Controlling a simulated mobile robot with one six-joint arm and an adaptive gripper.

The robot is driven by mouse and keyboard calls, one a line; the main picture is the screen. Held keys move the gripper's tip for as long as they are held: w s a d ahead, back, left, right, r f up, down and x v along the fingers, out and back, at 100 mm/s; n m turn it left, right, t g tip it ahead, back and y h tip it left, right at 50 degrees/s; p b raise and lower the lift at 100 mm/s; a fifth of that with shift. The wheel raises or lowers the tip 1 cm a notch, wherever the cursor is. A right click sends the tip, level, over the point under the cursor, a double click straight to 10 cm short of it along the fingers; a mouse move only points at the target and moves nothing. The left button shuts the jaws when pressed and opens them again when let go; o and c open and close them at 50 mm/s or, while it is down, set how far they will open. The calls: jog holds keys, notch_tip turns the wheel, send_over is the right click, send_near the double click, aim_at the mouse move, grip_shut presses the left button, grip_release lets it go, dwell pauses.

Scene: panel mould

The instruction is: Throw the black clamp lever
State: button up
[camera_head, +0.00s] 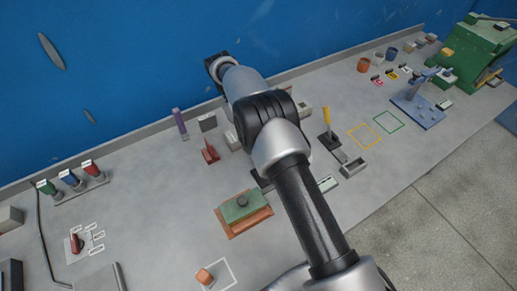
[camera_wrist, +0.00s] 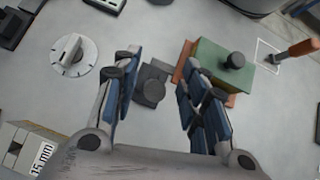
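In the wrist view a dark block with a round black knob (camera_wrist: 152,91) stands on the grey bench between my fingers. It looks like the black clamp, but its lever's position cannot be made out from above. It sits just left of the green block (camera_wrist: 222,68), which has a black knob and an orange-brown base. My gripper (camera_wrist: 158,88) is open and empty, with its fingers either side of the clamp in the picture; contact is not visible. In the head view a dark edge by the green block (camera_head: 240,207) is mostly hidden behind my arm, as is my gripper.
A white dial (camera_wrist: 73,54) lies left of the fingers, and a 15 mm marked block (camera_wrist: 28,150) at lower left. An orange-handled piece (camera_wrist: 297,49) is at right. A yellow-handled lever (camera_head: 327,125) and a blue stand (camera_head: 418,105) are farther right.

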notch_tip(320, 180, up, 6)
jog(key=shift+r, duration=0.1)
jog(key=shift+c, duration=0.5)
